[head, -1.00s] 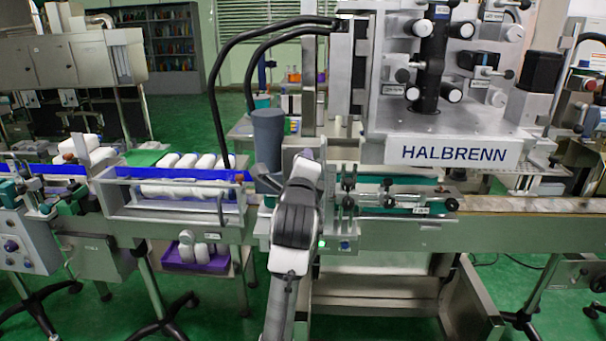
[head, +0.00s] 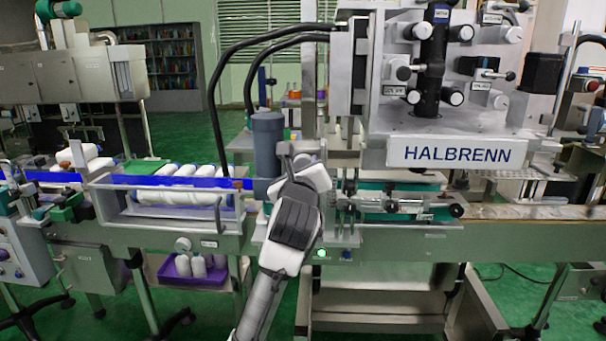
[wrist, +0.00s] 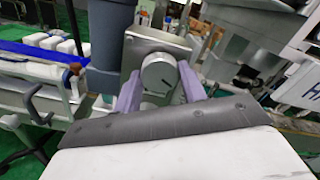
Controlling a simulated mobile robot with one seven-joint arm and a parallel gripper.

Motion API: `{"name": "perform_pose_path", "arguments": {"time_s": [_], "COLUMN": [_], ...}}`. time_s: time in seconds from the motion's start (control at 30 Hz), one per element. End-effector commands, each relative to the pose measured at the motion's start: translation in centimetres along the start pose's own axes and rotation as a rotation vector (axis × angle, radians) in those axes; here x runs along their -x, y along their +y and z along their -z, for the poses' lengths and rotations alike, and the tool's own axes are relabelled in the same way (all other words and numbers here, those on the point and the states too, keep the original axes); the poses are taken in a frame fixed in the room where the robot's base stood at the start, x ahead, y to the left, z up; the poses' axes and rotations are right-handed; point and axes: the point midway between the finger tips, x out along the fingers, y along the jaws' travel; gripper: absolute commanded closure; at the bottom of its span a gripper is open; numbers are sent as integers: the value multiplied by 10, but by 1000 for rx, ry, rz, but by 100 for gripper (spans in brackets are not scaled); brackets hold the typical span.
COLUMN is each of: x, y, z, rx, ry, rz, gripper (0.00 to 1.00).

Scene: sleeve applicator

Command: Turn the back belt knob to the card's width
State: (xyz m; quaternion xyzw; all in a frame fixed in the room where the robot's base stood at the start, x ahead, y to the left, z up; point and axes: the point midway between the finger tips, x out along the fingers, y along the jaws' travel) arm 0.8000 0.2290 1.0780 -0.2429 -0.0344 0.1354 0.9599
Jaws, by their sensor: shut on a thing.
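A round silver knob (wrist: 158,72) with a dark mark low on its face sits on a metal block (wrist: 140,47) in the wrist view. The two purple fingers of my gripper (wrist: 158,78) are on either side of the knob, shut on it. In the head view my gripper (head: 308,162) is beside the grey-blue cylinder, at the left of the HALBRENN machine. My own wrist hides the knob there. No scale or label is readable at the knob, and I cannot make out the width card.
A grey-blue cylinder (head: 267,145) stands close left of my gripper, also large in the wrist view (wrist: 108,40). White bottles (head: 190,188) lie in a railed conveyor section at left. The HALBRENN machine (head: 455,153) overhangs the belt at right.

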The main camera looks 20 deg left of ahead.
Motion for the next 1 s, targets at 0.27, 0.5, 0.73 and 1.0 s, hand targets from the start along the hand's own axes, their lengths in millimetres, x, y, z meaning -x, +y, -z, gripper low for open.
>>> {"name": "perform_pose_path", "arguments": {"time_s": [0.27, 0.5, 0.73, 1.0], "x": [0, 0, 0, 0], "y": [1, 1, 0, 0], "z": [1, 1, 1, 0], "rx": [-37, -39, -38, -38], "ry": [3, 3, 3, 1], "rz": [-2, -2, -1, 0], "gripper": [82, 82, 42, 37]}}
